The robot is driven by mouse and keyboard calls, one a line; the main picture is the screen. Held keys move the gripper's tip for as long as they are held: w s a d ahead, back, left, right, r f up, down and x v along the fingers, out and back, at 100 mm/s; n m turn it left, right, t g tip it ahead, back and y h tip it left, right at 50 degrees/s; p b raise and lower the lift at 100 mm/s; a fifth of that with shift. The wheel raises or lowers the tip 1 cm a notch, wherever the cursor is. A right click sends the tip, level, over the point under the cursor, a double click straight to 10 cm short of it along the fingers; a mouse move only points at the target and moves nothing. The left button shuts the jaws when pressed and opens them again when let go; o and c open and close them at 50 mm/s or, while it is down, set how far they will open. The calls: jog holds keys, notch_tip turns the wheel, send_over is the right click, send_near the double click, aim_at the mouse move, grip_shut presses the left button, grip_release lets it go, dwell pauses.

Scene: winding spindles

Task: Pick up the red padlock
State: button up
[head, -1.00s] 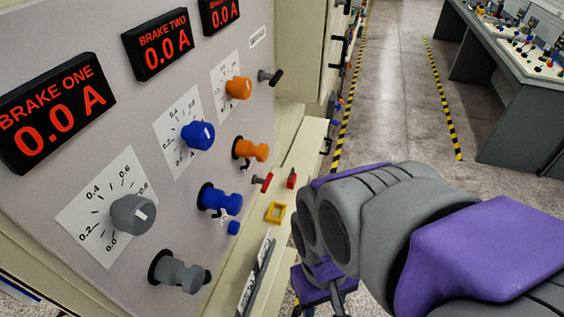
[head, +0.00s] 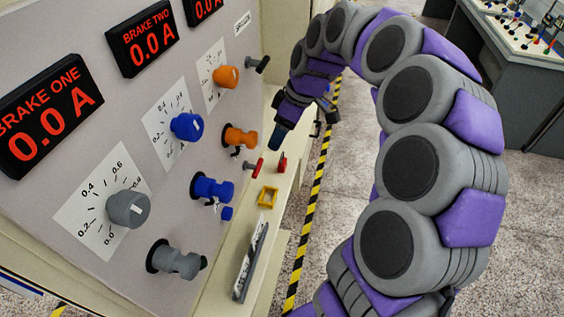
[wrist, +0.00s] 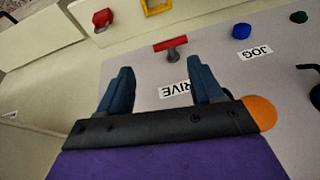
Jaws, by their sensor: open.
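The red padlock (head: 282,162) is a small red block on the cream ledge below the panel, right of a red T-handle (head: 254,168) that sticks out of the panel. In the wrist view the padlock (wrist: 103,19) is at the upper left, beyond my fingertips, and the red T-handle (wrist: 170,43) is at top centre. My gripper (head: 277,138) points down just above the padlock in the head view. In the wrist view my gripper (wrist: 157,68) has its two blue fingers spread with nothing between them; the padlock is apart from them.
A yellow open frame (head: 268,196) sits on the ledge (head: 230,285) nearer me. Blue (head: 214,189), orange (head: 240,138) and grey (head: 178,262) knobs jut from the panel close to the ledge. The floor to the right, past a yellow-black stripe (head: 309,212), looks clear.

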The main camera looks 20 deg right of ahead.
jog(key=n+t, duration=0.1)
send_near(283, 153)
jog(key=b+x, duration=0.1)
jog(key=x, duration=0.4)
jog(key=shift+w+f+b, duration=0.1)
jog(key=shift+w+b, duration=0.05)
jog(key=shift+b, duration=0.25)
jog(key=shift+b+x, duration=0.7)
jog(key=shift+x, duration=1.95)
jog(key=shift+s+a, duration=0.1)
jog(key=shift+s, duration=0.15)
jog(key=shift+c, duration=0.4)
jog(key=c, duration=0.9)
jog(key=shift+c, duration=0.2)
